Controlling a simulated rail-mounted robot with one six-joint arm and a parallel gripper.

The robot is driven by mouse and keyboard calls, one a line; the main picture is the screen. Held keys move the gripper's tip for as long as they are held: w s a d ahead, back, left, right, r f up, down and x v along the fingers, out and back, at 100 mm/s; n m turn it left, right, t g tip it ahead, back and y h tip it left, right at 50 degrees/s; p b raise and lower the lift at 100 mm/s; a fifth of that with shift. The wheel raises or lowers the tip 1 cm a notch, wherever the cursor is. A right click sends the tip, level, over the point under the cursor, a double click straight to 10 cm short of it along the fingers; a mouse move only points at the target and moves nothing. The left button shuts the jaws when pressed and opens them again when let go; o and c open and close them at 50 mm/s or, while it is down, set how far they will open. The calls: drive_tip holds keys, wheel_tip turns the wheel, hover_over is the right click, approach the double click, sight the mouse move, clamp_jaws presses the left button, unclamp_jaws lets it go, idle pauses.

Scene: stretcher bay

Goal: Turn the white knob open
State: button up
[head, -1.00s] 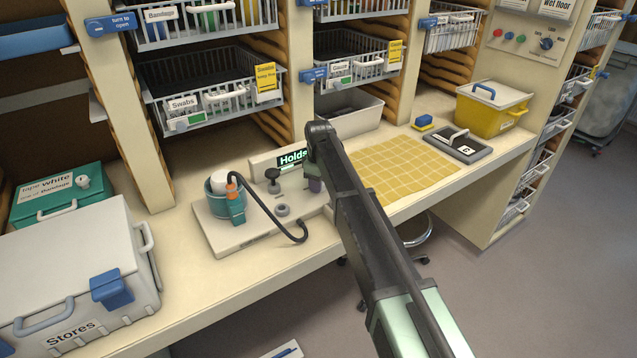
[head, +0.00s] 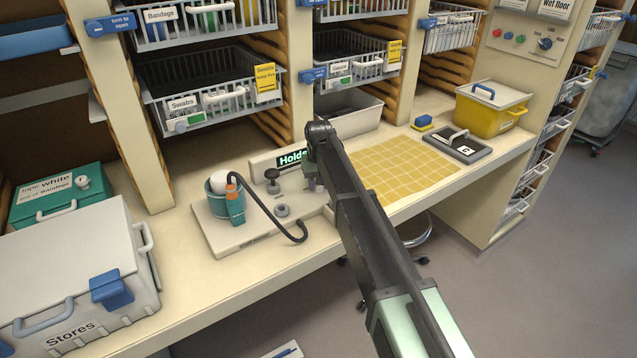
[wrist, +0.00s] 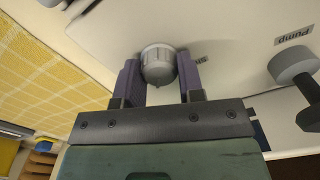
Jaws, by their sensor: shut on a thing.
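In the wrist view a pale grey-white knob (wrist: 158,64) sits on a white panel, between the two purple fingers of my gripper (wrist: 160,82). The fingers are shut on the knob's sides. A small label beside it is mostly hidden and upside down. In the head view my gripper (head: 314,184) is at the right end of the white board (head: 235,238) on the bench, below the "Holds" sign (head: 290,158). The knob is hidden there behind my gripper and arm. How far it is turned cannot be told.
A dark-topped pump knob (wrist: 293,64) stands close by. A yellow gridded mat (head: 405,168) lies to the right. Wire baskets (head: 215,110) hang above.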

drive_tip(key=shift+m, duration=0.6)
drive_tip(key=o, duration=0.9)
wheel_tip(320, 180, up, 11)
drive_tip(key=p, duration=1)
drive_tip(key=shift+f+p, duration=0.1)
drive_tip(key=shift+p, duration=0.3)
